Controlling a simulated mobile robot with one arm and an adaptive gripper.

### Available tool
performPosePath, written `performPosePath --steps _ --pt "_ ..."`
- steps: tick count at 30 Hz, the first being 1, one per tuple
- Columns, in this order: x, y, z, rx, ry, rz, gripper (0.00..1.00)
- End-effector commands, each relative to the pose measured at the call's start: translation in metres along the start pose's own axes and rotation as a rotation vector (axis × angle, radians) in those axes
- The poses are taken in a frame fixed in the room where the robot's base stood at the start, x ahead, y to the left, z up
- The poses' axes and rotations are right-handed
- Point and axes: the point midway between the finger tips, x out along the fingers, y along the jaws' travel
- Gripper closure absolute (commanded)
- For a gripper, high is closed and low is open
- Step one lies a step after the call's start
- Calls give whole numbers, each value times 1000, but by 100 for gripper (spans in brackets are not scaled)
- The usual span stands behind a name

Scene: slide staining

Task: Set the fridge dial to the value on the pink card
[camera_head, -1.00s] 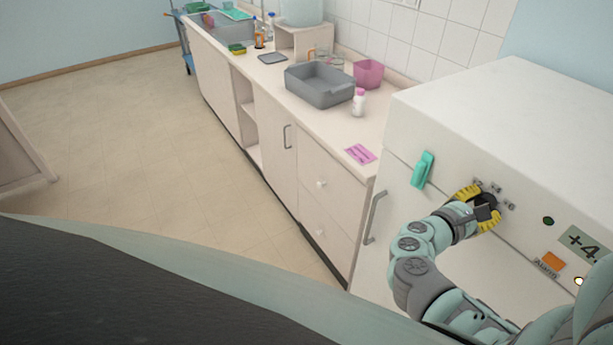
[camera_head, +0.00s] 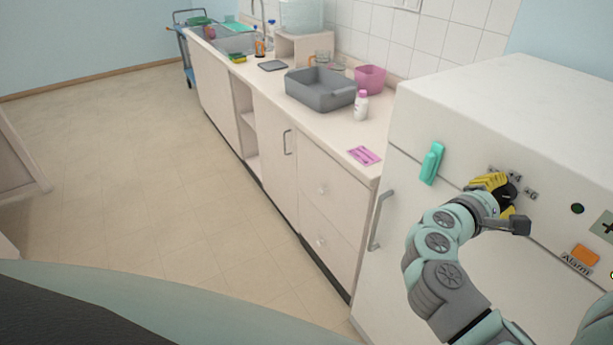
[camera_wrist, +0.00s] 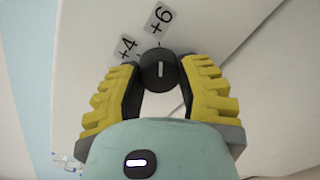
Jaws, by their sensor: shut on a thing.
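The fridge (camera_head: 450,130) is a white box at the right, with a round black dial (camera_head: 511,191) on its front. My gripper (camera_head: 506,194) has its yellow fingers closed around the dial. In the wrist view the dial (camera_wrist: 159,71) sits between both fingertips (camera_wrist: 157,82). Its short white mark stands upright in that picture, roughly in line with the "+6" label (camera_wrist: 160,18); the "+4" label (camera_wrist: 127,47) is to its left. Other labels are hidden or unclear. The pink card (camera_head: 364,155) lies on the counter's near end; its writing is too small to read.
An orange Alarm button (camera_head: 584,256) is at the lower right. A white bottle (camera_head: 361,105), grey tub (camera_head: 320,91) and pink container (camera_head: 370,78) stand on the counter. The floor at left is clear.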

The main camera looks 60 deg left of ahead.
Motion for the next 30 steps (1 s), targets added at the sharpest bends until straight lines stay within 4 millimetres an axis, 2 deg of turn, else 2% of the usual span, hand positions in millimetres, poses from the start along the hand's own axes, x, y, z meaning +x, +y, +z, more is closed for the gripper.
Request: performPosePath --steps 10,11,12,20,30 --pt "0 -2 -2 3 8 -7 100" --pt "0 -2 -2 3 8 -7 59" --pt "0 -2 -2 3 8 -7 55" --pt "0 -1 -1 2 4 -4 29" --pt "-4 0 -2 2 6 0 29"
